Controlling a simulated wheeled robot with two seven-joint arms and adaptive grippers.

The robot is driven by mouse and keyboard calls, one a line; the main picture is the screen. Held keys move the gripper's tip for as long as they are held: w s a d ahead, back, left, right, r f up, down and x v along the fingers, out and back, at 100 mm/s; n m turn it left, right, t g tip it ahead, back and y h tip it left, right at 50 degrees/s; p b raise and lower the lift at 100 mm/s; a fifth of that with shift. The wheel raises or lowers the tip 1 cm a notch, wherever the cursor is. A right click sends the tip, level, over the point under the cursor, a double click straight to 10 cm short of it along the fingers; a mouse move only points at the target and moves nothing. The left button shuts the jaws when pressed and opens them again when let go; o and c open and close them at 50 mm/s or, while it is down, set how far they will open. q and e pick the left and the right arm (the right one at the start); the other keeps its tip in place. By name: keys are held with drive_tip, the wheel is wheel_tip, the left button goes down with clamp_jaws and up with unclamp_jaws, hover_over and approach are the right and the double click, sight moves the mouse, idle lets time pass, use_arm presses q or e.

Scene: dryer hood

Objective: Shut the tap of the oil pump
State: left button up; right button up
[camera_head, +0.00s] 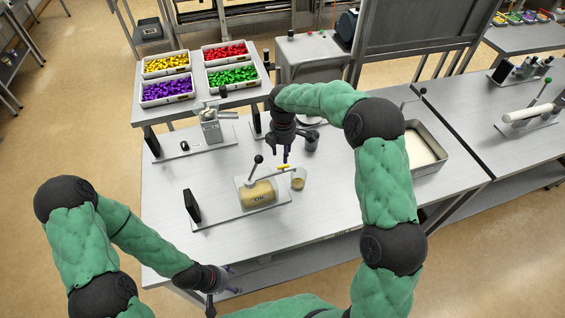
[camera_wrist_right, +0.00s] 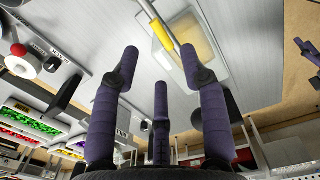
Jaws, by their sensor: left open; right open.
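The oil pump (camera_head: 258,195) is a clear tank of amber oil marked OIL, with a black-knobbed lever (camera_head: 257,161), on a plate on the table. Its yellow tap (camera_head: 284,167) is at its right side, beside a small glass with amber liquid (camera_head: 298,181). My right gripper (camera_head: 283,155) points down just behind and above the tap, open and empty. In the right wrist view its spread purple fingers (camera_wrist_right: 160,62) are apart from the yellow tap handle (camera_wrist_right: 162,35), which lies ahead of them, near a clear amber-filled vessel (camera_wrist_right: 195,45). My left gripper (camera_head: 226,280) is open and empty at the table's front edge.
A metal tray of pale material (camera_head: 425,155) is right of my right arm. Bins of coloured pieces (camera_head: 167,90) and a small device (camera_head: 211,125) are behind. The table's front left is clear.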

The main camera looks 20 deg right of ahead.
sight(283, 168)
wheel_tip(283, 168, down, 7)
drive_tip(key=shift+f, duration=0.2)
idle(0.3)
clamp_jaws()
